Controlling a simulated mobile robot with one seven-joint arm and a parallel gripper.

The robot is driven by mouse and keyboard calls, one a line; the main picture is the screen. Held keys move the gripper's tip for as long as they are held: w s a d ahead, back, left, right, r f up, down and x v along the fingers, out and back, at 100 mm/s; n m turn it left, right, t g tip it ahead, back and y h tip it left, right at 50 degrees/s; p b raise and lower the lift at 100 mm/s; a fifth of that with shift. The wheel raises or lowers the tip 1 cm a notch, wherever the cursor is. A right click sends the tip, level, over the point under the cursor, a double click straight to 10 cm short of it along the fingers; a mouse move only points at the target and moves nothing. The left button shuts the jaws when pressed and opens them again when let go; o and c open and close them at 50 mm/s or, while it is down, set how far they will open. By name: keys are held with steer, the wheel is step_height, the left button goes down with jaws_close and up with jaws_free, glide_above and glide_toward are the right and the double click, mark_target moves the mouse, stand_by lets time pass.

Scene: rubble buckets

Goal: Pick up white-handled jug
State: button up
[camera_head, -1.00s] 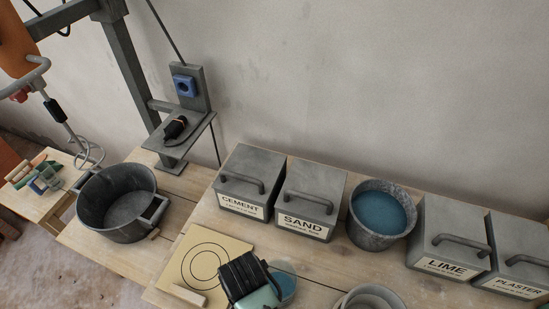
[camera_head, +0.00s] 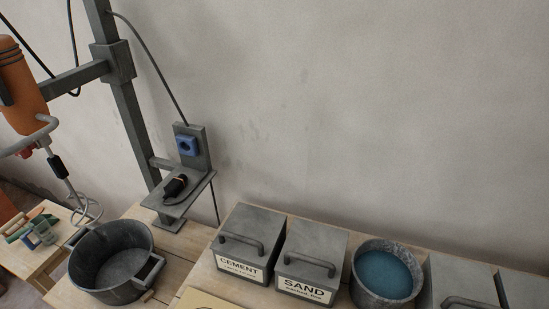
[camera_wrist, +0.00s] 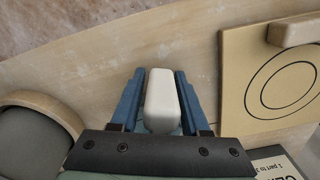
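The jug's white handle (camera_wrist: 161,97) stands between the two blue fingers of my gripper (camera_wrist: 160,80) in the wrist view. The fingers lie close against both sides of it near their tips, and my gripper appears shut on it. The jug's body is hidden behind my gripper in that view. In the head view neither my gripper nor the jug shows now.
A board with circles (camera_wrist: 245,75) lies beside my gripper, and a round wood-rimmed thing (camera_wrist: 62,112) is opposite. In the head view stand the cement box (camera_head: 247,243), sand box (camera_head: 311,260), water bucket (camera_head: 385,276), empty bucket (camera_head: 112,265) and hanging mixer (camera_head: 22,90).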

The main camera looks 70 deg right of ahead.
jaws_close()
step_height(320, 180, up, 12)
steer(key=p, duration=0.4)
steer(key=shift+w+d+f, duration=0.1)
steer(key=shift+w+f, duration=0.05)
steer(key=shift+f, duration=0.05)
steer(key=r+p, duration=0.1)
steer(key=p, duration=0.8)
steer(key=shift+r, duration=0.3)
steer(key=shift+f+p, duration=0.2)
steer(key=shift+p, duration=0.5)
